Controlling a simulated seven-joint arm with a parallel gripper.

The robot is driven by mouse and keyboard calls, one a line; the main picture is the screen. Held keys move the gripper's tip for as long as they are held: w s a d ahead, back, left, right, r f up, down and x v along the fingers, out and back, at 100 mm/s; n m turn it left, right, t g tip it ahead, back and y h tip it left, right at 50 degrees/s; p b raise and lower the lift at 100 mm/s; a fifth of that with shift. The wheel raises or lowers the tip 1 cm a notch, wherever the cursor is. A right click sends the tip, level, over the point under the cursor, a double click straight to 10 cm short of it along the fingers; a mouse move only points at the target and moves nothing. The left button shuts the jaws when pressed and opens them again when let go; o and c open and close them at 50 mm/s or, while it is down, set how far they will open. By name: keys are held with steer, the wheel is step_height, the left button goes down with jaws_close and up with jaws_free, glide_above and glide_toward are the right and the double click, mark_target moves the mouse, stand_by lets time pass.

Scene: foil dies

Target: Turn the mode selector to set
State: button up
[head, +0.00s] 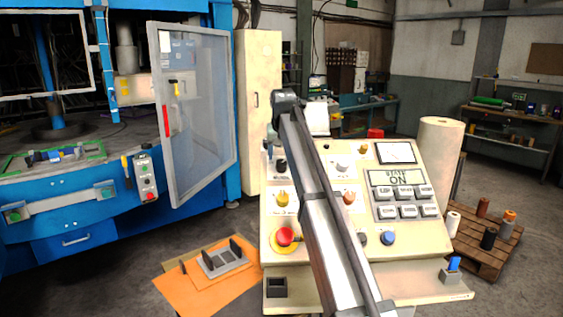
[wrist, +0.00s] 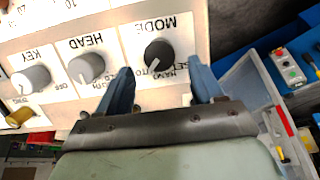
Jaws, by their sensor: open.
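The mode selector is a black round knob (wrist: 157,54) under an upside-down MODE label in the wrist view. Its white pointer slants down-left in that view, seemingly toward the AUTO mark. HAND is printed beside it, with what looks like SET to the right, partly hidden by a finger. In the head view the knob (head: 281,164) is at the panel's upper left. My gripper (wrist: 161,70) is open, with one blue finger on each side of the knob in the picture. Nothing is between the fingers that I can see them touching. In the head view my arm hides most of the gripper.
A grey HEAD knob (wrist: 86,68) and a grey KEY knob (wrist: 30,79) sit beside the selector. The sloped console (head: 420,241) also carries a red emergency button (head: 285,235) and a keypad (head: 401,212). A blue press with an open clear door (head: 197,125) stands left.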

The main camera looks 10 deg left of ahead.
mark_target(282, 161)
steer(key=shift+x, duration=1.9)
steer(key=shift+c, duration=0.5)
steer(key=c, duration=1)
steer(key=shift+o, duration=0.2)
